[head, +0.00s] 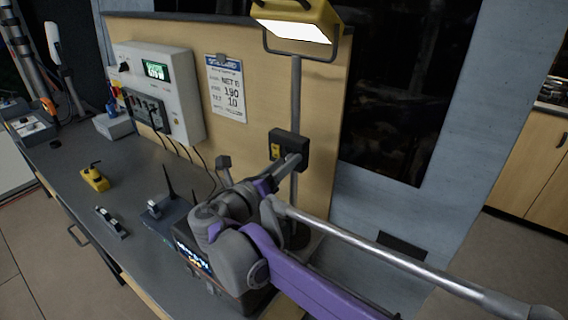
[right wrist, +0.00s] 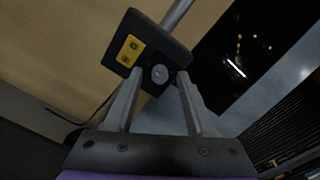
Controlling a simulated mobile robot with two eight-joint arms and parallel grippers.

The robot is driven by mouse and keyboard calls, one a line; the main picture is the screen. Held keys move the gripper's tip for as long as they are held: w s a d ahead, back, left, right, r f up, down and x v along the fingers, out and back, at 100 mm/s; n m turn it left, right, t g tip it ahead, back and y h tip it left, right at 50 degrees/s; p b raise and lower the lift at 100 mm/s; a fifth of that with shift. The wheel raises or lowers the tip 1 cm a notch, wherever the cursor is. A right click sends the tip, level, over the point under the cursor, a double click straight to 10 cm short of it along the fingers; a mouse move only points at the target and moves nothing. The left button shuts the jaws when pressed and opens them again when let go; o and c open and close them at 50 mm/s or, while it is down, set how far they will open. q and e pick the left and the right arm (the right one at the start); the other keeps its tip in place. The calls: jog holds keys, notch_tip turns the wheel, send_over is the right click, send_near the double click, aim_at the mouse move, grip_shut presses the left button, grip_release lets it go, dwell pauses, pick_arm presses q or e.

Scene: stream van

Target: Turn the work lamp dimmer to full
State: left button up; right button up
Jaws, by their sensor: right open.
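The work lamp (head: 297,22) is yellow, lit, and stands on a grey pole at the top of the head view. Its dark dimmer box (head: 286,137) is fixed on the pole and carries a yellow label. In the right wrist view the box (right wrist: 129,27) shows a round grey dimmer knob (right wrist: 160,74) beside the yellow label (right wrist: 130,50). My right gripper (head: 299,159) is in front of the box. In the right wrist view its open fingers (right wrist: 158,85) stand on either side of the knob; contact cannot be told. My left gripper is not in view.
A grey bench (head: 60,165) runs along the wooden panel. On it are a white control unit (head: 190,100), a yellow device (head: 95,177) and a radio-like box with antennas (head: 168,212). A paper sheet (head: 227,90) hangs on the panel. Cables hang near the box.

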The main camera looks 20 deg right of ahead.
grip_shut()
dwell(0.3)
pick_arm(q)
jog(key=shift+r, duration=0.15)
pick_arm(e)
jog(key=shift+m, duration=0.3)
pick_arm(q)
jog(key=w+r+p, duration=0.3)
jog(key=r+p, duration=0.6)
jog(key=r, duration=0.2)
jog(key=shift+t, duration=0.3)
pick_arm(e)
jog(key=shift+w+m+g+h, duration=0.1)
jog(key=shift+m+g+h, duration=0.1)
jog(key=shift+m, duration=7.5)
jog(key=shift+m+g+h, duration=0.2)
jog(key=shift+m, duration=7.5)
pick_arm(q)
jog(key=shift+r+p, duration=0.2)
jog(key=shift+p, duration=0.1)
